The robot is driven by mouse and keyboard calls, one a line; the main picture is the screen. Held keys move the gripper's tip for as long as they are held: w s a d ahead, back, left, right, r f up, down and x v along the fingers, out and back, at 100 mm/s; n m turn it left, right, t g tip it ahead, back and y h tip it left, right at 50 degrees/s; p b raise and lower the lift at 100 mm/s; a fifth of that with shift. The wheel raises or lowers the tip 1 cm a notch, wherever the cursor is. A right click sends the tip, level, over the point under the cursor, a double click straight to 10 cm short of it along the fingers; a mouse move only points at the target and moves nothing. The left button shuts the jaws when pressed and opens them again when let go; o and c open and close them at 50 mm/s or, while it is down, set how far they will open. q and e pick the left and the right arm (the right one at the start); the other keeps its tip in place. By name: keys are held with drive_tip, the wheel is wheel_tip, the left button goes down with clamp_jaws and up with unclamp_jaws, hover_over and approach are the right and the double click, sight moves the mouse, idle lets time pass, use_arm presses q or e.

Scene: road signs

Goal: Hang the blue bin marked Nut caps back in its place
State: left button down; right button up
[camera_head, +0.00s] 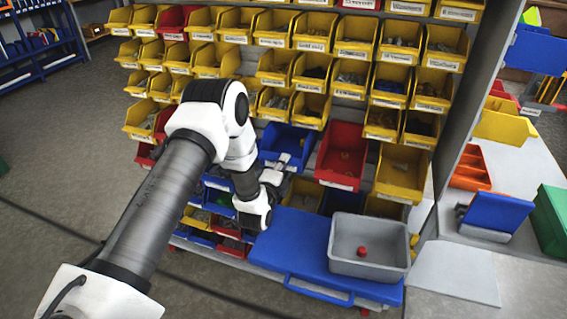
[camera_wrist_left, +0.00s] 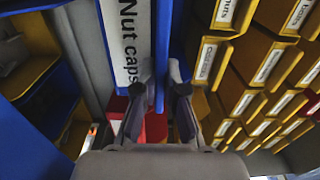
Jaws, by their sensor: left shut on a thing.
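The blue bin (camera_head: 287,143) is at the rack, in the row of large bins, left of a red bin (camera_head: 341,157). In the left wrist view its white label reads "Nut caps" (camera_wrist_left: 127,42). My left gripper (camera_head: 277,178) is at the front of this bin. In the left wrist view my left gripper (camera_wrist_left: 162,92) has one finger on each side of the bin's thin blue wall and is shut on it. My arm hides part of the bin's left side. I cannot tell whether its back is hooked on the rack. My right gripper is not in view.
Rows of yellow bins (camera_head: 312,31) fill the rack above. A large yellow bin (camera_head: 401,173) hangs right of the red one. Below stands a blue surface (camera_head: 293,246) with a grey tray (camera_head: 398,243) holding a small red piece (camera_head: 362,252). A workbench is at right.

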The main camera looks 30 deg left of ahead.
use_arm(q)
drive_tip(key=shift+f, duration=0.1)
idle(0.5)
drive_tip(key=shift+f+b, duration=0.45)
drive_tip(key=shift+f, duration=0.35)
drive_tip(key=c, duration=1.2)
unclamp_jaws()
